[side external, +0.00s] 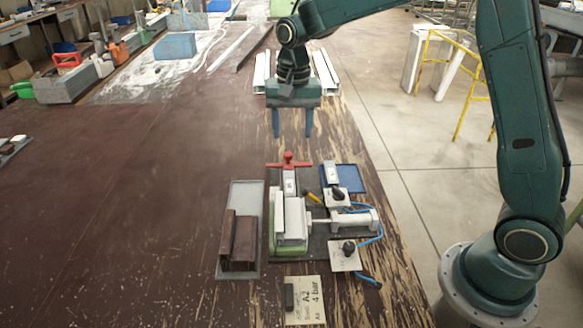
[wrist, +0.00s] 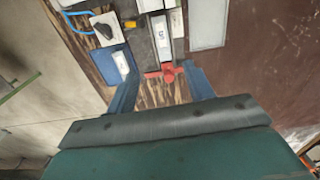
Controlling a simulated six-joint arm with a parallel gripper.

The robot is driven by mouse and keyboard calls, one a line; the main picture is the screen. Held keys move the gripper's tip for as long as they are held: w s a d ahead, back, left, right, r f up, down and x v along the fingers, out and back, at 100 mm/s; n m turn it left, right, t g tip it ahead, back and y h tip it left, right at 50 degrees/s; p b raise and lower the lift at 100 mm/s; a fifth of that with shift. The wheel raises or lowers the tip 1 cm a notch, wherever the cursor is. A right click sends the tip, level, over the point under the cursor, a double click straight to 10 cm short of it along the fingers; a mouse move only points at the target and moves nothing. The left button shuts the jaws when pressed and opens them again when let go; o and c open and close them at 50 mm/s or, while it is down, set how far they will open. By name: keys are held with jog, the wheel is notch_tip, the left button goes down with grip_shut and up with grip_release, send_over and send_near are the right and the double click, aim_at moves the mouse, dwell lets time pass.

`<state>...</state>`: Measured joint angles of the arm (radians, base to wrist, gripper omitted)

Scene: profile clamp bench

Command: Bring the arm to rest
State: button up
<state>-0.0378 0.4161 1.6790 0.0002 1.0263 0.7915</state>
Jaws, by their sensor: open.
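My gripper (side external: 291,130) points down over the worn bench, beyond the clamp fixture, with its two blue fingers spread and nothing between them. In the wrist view the fingers (wrist: 163,95) stand apart at the left and right, with bare wood and a red handle showing between them. The clamp fixture holds a light profile (side external: 280,221) beside a green block (side external: 291,246). A red T-shaped handle (side external: 288,161) is at its far end; it also shows in the wrist view (wrist: 168,73). My gripper is apart from all of these.
A grey tray (side external: 224,267) with brown profiles (side external: 241,240) lies left of the fixture. A blue tray (side external: 350,172), a cylinder (side external: 357,222) with blue hoses and a paper card (side external: 313,309) are nearby. White rails (side external: 325,72) lie behind my gripper.

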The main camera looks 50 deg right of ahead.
jog(key=s+d+r+n+t, duration=0.1)
jog(key=s+r+n, duration=0.1)
jog(key=s+r, duration=0.35)
jog(key=s+r+n+t, duration=0.2)
jog(key=s, duration=0.6)
jog(key=s+d+r+n+t, duration=0.1)
jog(key=s+r+n, duration=0.1)
jog(key=s+r, duration=0.35)
jog(key=s+f+n+t, duration=0.1)
jog(key=s+f+n, duration=0.1)
jog(key=s, duration=0.7)
jog(key=shift+s+f+n, duration=0.3)
jog(key=shift+f, duration=0.6)
